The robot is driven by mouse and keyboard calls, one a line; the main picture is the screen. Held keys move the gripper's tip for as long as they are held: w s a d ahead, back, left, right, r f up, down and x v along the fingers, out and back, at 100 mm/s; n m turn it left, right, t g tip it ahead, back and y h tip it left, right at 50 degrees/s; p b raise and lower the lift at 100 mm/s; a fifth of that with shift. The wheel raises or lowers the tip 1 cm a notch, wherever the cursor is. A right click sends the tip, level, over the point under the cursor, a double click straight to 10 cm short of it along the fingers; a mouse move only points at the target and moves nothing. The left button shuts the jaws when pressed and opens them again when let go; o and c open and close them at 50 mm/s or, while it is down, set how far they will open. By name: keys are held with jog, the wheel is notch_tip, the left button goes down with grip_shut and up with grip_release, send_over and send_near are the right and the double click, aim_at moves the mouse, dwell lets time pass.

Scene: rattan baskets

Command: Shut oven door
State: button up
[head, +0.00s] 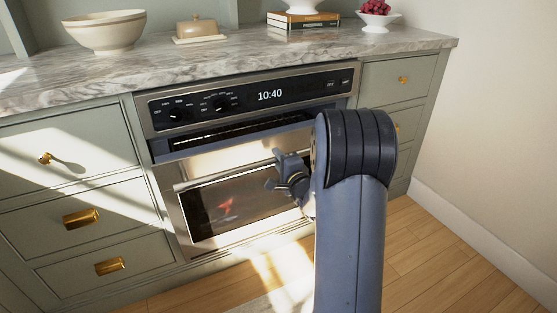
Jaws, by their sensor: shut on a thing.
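The oven (250,98) is built into the cabinet under the counter, with a dark control panel whose clock reads 10:40. Its door (222,167) is tilted outward at the top. A dark gap with a rack (225,134) shows between the panel and the door. The door's window (230,207) reflects light and a reddish patch. My gripper (276,172) is at the right part of the door front, shut on the oven door, seemingly at its handle. My arm hides the door's right edge and part of the grip.
Drawers with brass pulls flank the oven. Open wooden floor (450,270) lies at lower right, beside a wall.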

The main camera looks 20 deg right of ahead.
aim_at(263, 135)
grip_shut()
jog(key=shift+w+r+p, duration=0.2)
jog(key=shift+p, duration=0.15)
jog(key=w+p, duration=0.3)
jog(key=w+r+g+p, duration=0.1)
jog(key=w+p, duration=0.2)
jog(key=w+r+g+p, duration=0.1)
jog(key=w+p, duration=0.2)
jog(key=shift+w+a, duration=0.1)
jog(key=shift+a, duration=0.1)
jog(key=shift+w+g+p, duration=0.3)
jog(key=shift+w+p, duration=0.3)
jog(key=shift+p, duration=0.15)
jog(key=o, duration=0.6)
grip_release()
jog(key=shift+w, duration=0.1)
jog(key=shift+o, duration=0.2)
